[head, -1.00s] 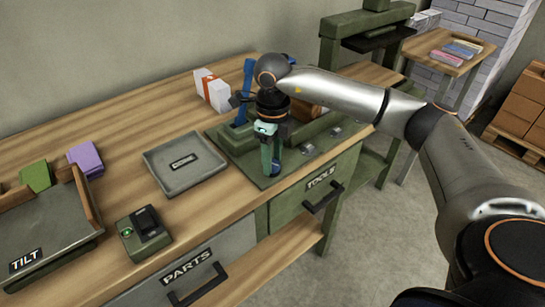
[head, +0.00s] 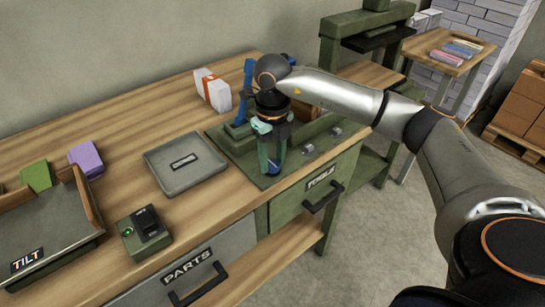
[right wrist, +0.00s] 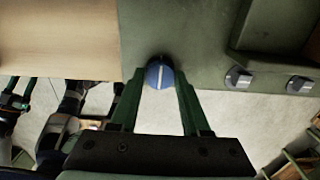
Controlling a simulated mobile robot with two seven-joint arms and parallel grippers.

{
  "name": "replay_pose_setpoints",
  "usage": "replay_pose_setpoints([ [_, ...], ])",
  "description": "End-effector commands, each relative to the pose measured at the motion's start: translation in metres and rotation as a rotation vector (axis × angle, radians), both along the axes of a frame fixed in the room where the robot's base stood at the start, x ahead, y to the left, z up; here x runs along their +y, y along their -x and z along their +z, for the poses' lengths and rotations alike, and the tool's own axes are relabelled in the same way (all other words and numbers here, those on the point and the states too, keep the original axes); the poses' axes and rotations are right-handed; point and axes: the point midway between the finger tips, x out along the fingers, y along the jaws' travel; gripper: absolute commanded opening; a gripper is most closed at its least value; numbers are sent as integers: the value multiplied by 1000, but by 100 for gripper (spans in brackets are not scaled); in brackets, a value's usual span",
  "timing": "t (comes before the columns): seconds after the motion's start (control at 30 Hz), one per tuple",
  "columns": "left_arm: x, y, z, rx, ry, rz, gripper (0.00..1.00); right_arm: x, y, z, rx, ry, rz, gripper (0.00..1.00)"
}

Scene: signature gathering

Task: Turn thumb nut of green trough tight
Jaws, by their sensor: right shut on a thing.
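The blue thumb nut (right wrist: 159,73) with a pale stripe across its top sits at the front edge of the green fixture plate (head: 225,142). A small part of the blue nut (head: 274,165) also shows in the head view. My right gripper (head: 272,166) points down over it. In the right wrist view, the right gripper (right wrist: 157,84) has one green finger on each side of the nut and is shut on it. The green trough (head: 315,128) stands on the plate behind the gripper, partly hidden by my arm.
Two grey knobs (right wrist: 238,78) (right wrist: 299,85) sit along the same plate. A grey tray (head: 185,164), a green switch box (head: 144,232) and the TILT tray (head: 50,225) lie to the left. A white box (head: 212,90) stands behind. The bench front drops to open floor.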

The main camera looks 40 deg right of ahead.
Motion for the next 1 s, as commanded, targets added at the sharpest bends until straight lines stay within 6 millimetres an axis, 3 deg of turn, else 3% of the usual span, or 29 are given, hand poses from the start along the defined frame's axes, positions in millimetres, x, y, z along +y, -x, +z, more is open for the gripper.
replay_pose_setpoints([
  [0.2, 0, 0, 0, 0, 0, 0, 62, 0, -1, 1, -2, 0, -4, 0],
  [0.23, 0, 0, 0, 0, 0, 0, 62, 0, -1, 1, -2, 0, -4, 50],
  [0.47, 0, 0, 0, 0, 0, 0, 62, 0, 0, 0, -2, 0, -2, 76],
  [0.77, 0, 0, 0, 0, 0, 0, 62, 0, 0, 2, -2, 0, -1, 77],
  [0.87, 0, 0, 0, -1, 0, 0, 62, 0, -1, 12, -3, -1, -1, 77],
  [1.0, 0, 0, -1, -1, 0, 0, 62, 0, -1, 38, -7, -1, -1, 77],
])
